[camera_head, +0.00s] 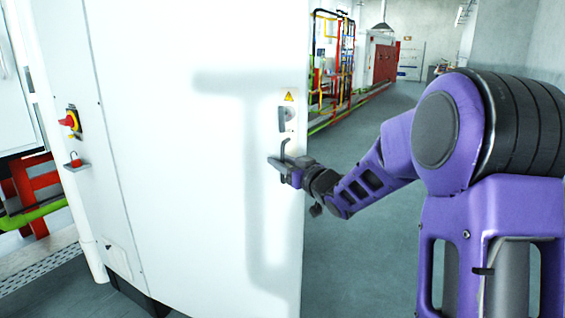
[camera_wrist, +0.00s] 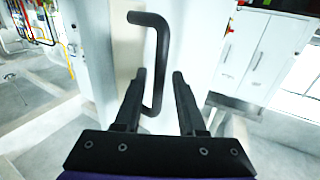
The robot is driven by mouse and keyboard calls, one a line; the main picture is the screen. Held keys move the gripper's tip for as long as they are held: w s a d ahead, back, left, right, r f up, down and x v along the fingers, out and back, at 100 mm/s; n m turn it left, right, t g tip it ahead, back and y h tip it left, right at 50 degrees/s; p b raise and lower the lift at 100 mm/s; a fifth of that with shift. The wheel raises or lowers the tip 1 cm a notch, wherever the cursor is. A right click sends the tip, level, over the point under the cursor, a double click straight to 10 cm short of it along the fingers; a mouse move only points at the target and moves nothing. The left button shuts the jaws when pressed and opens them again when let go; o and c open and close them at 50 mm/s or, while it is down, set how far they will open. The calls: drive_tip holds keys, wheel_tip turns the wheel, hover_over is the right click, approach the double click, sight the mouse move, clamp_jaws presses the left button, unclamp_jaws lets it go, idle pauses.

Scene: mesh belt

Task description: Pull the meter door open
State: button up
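The meter door is the large white cabinet front (camera_head: 200,150) in the head view, with a warning sign and a lock plate near its right edge. Its handle (camera_head: 285,148) is a dark bent bar below the lock plate. In the wrist view the black handle (camera_wrist: 162,60) rises between my two fingers. My gripper (camera_head: 277,165) is at the handle, and in the wrist view (camera_wrist: 159,75) its fingers stand on either side of the bar with small gaps visible. Contact with the bar is not clear. I cannot tell whether the door is ajar.
A red and yellow switch (camera_head: 72,121) sits on the cabinet's left side, with a small red-topped bracket (camera_head: 76,161) below. My purple arm fills the right. Open grey floor (camera_head: 350,250) lies right of the cabinet. Coloured pipes (camera_head: 335,60) and a red cabinet (camera_head: 384,60) stand behind.

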drive_tip(key=shift+d+f, duration=0.1)
drive_tip(key=shift+s+d, duration=0.2)
drive_tip(key=shift+s, duration=0.1)
drive_tip(key=p+v, duration=0.1)
drive_tip(key=v, duration=1.5)
drive_tip(key=shift+s+d, duration=0.1)
drive_tip(key=shift+s, duration=0.25)
